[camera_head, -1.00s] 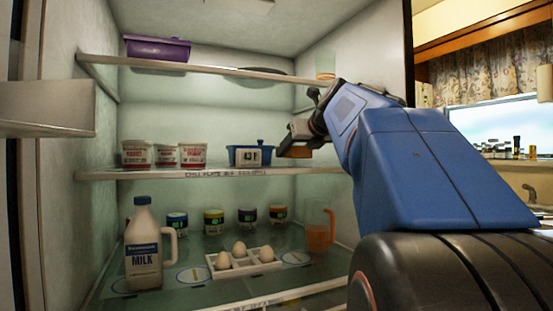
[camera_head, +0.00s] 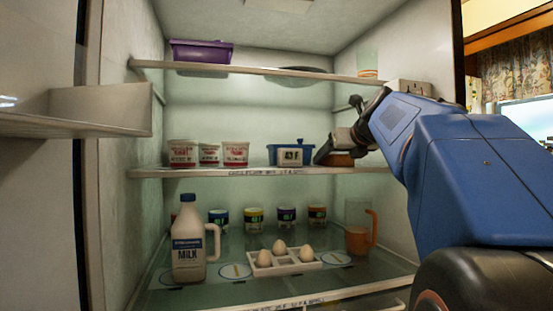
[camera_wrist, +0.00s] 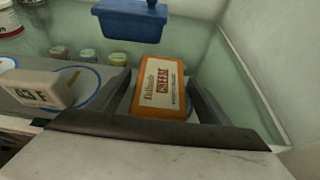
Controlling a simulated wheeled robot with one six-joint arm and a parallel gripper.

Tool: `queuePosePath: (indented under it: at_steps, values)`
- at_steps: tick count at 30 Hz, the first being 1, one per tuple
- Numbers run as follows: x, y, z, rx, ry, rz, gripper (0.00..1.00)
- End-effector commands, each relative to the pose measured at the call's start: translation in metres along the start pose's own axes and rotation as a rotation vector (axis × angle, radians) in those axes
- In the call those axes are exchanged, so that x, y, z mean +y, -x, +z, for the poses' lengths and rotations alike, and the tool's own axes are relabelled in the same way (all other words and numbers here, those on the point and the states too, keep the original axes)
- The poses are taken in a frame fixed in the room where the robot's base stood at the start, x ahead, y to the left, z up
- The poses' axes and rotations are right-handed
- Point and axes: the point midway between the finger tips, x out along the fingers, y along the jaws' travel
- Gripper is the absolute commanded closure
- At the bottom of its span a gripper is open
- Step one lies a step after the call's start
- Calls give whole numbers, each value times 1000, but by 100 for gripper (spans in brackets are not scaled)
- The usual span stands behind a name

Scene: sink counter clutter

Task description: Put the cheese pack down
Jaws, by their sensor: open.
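The cheese pack (camera_wrist: 160,84) is orange with a cream label and lies flat between my gripper's fingers in the wrist view. It appears to rest on the middle shelf, over a blue ring mark. My gripper (camera_wrist: 160,98) is open, with a finger on each side of the pack and narrow gaps beside it. In the head view, the pack (camera_head: 342,160) shows as a small orange block at the right end of the middle shelf (camera_head: 240,172), under my gripper (camera_head: 338,150), which partly hides it.
A blue tub (camera_head: 290,146) and a white fridge thermometer (camera_wrist: 45,90) stand just left of the pack. Several yogurt cups (camera_head: 208,154) are farther left. The fridge's right wall (camera_wrist: 255,60) is close on the right. Milk (camera_head: 188,245), eggs (camera_head: 278,247) and an orange-handled jug (camera_head: 360,232) stand below.

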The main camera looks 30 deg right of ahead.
Motion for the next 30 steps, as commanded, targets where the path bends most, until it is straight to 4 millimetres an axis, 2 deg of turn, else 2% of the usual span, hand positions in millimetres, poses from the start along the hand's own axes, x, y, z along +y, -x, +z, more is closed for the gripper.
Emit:
queuePosePath:
  at_steps: [5, 21, 30]
  values:
    - [0, 8, 4, -1, 0, -2, 28]
    - [-1, 93, 3, -1, -1, -4, 28]
    - [-1, 117, 3, 0, -1, -2, 28]
